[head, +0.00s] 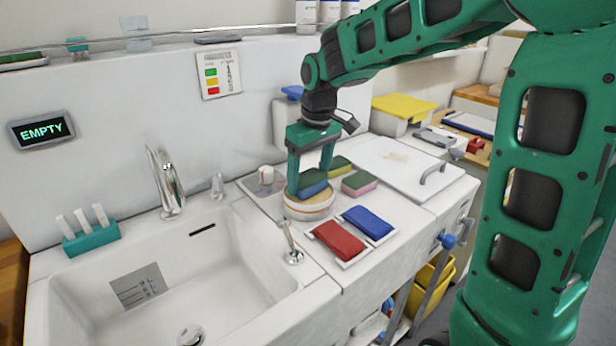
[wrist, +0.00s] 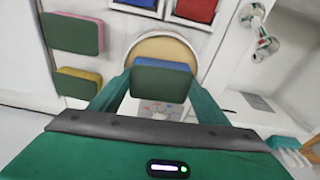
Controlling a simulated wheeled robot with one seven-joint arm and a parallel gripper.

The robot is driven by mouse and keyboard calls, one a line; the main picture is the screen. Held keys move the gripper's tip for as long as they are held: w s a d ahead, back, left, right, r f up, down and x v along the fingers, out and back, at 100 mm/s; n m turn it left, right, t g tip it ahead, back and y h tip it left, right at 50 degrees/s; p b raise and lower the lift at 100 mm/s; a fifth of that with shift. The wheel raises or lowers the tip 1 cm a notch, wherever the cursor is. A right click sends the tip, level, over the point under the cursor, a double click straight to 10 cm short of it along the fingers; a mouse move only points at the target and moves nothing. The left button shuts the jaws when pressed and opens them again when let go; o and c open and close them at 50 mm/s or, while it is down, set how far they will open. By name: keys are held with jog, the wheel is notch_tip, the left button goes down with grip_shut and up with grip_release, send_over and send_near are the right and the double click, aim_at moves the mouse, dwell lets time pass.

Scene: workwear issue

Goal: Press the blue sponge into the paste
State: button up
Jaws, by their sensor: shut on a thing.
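The blue sponge (head: 313,190) has a dark green top layer and a blue lower layer. My gripper (head: 312,182) is shut on it, one finger on each side, and holds it upright over the round tub of paste (head: 309,210). In the wrist view the sponge (wrist: 163,80) sits between the fingers (wrist: 161,88), with the tan paste (wrist: 160,48) showing beyond it inside the pale rim. The sponge looks to be at or just above the paste; I cannot tell whether they touch.
A pink-based sponge (head: 359,183) and a yellow-based sponge (head: 340,165) lie close behind the tub. Red (head: 339,239) and blue (head: 368,222) folded cloths lie in trays in front. A tap (head: 290,245) stands at the sink's (head: 190,270) edge, near the tub.

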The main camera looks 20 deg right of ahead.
aim_at(309, 178)
jog(key=shift+f, duration=0.55)
dwell(1.4)
jog(key=shift+r, duration=3.55)
